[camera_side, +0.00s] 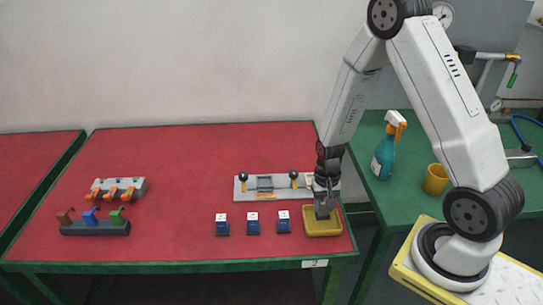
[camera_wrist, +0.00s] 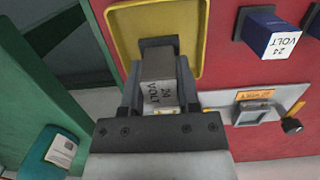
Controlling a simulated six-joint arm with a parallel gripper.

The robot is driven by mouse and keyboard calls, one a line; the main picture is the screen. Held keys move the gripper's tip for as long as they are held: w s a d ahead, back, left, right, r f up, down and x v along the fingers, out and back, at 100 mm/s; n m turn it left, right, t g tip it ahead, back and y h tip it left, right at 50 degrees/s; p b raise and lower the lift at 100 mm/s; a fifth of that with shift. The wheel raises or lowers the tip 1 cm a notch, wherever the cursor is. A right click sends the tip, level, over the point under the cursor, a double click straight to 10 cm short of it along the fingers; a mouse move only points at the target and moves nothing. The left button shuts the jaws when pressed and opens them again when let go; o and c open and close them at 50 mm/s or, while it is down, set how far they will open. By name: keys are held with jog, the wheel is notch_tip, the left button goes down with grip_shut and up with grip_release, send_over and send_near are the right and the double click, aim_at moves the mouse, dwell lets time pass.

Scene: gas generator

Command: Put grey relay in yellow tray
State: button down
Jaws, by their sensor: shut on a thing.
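The grey relay (camera_wrist: 157,68), with a white label reading "24 VOLT", is held between the fingers of my gripper (camera_wrist: 158,95) in the wrist view. In the side view my gripper (camera_side: 323,205) points down at the yellow tray (camera_side: 334,222), and the relay shows as a small grey block (camera_side: 321,212) below the fingers. The yellow tray (camera_wrist: 203,40) lies behind the relay in the wrist view. The relay is over or inside the tray; I cannot tell whether it touches the bottom.
Several blue relays with white labels (camera_side: 253,226) stand left of the tray, one near it in the wrist view (camera_wrist: 265,32). A grey panel with black-knobbed levers (camera_side: 265,185) lies behind. The spray bottle (camera_side: 386,150) and yellow mug (camera_side: 436,179) are on the green table.

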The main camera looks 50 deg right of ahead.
aim_at(323, 212)
jog(key=shift+f, duration=1.5)
jog(key=shift+f, duration=0.15)
jog(key=shift+c, duration=1.6)
grip_release()
notch_tip(323, 212, up, 12)
jog(key=w+d, duration=0.1)
jog(key=shift+r, duration=0.2)
jog(key=s+a+r+n+t, duration=0.1)
jog(key=a+r+n, duration=0.2)
jog(key=a+n, duration=0.1)
jog(key=s+a+r+n+t+h, duration=0.1)
jog(key=s+a+r+n+t, duration=0.1)
jog(key=a+n, duration=0.3)
jog(key=shift+s+a+r+t, duration=0.25)
jog(key=shift+s+r+t, duration=0.05)
jog(key=shift+r, duration=0.3)
